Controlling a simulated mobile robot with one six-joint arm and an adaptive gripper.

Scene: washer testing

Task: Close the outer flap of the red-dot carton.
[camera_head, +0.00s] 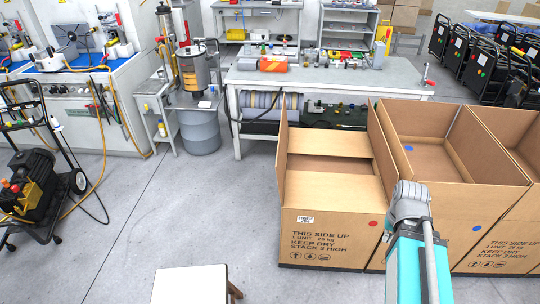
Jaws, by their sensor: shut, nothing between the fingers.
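The red-dot carton (325,248) stands on the floor right of centre, with a red dot on its front face at the right. Its near flap (333,186) and far flap (330,142) lie folded inward, with a gap between them. Its left flap (282,140) and right flap (381,150) stand up. My gripper's fingers are not visible.
An open carton (440,200) with blue dots stands close on the right, with another carton (520,145) beyond it. A grey workbench (330,80) is behind. A white-topped stool (190,287) stands at the bottom. The floor (200,215) to the left is clear.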

